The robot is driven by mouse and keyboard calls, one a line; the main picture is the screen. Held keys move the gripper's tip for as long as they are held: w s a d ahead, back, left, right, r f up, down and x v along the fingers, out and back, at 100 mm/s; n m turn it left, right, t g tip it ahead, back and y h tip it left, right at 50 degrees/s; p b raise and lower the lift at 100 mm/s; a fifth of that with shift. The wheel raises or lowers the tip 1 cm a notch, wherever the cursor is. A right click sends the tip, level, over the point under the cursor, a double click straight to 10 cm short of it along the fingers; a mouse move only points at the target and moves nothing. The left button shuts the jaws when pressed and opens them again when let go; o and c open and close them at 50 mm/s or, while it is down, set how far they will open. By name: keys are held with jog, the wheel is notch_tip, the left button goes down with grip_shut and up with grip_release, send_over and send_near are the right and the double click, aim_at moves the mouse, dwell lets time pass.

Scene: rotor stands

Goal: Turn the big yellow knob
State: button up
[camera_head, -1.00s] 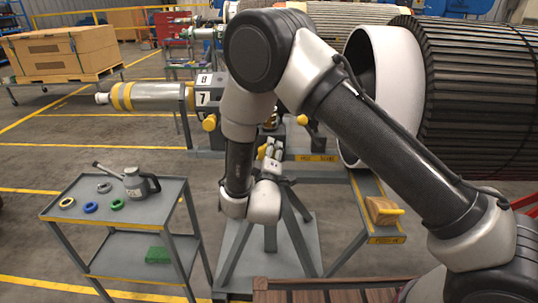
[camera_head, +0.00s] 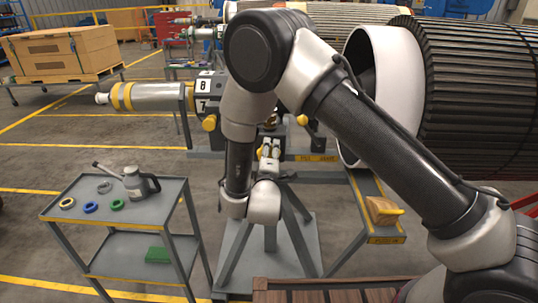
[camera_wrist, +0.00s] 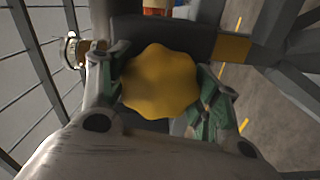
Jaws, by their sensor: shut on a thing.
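The big yellow knob (camera_wrist: 160,80) has a scalloped rim and fills the middle of the wrist view. My gripper (camera_head: 269,150) is shut on it, with one greenish finger against each side. In the head view the gripper points away from me at the stand, and the knob is mostly hidden by the fingers and wrist. The dark housing behind the knob shows at the top of the wrist view.
Smaller yellow knobs (camera_head: 209,123) sit on the stand nearby. A grey cart (camera_head: 150,210) with rings and a can stands at left. A large ribbed rotor (camera_head: 480,95) is at right. A yellow-handled wooden block (camera_head: 380,211) sits on the lower right rail.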

jog(key=o, duration=1)
jog(key=s, duration=1.2)
jog(key=shift+a, duration=0.2)
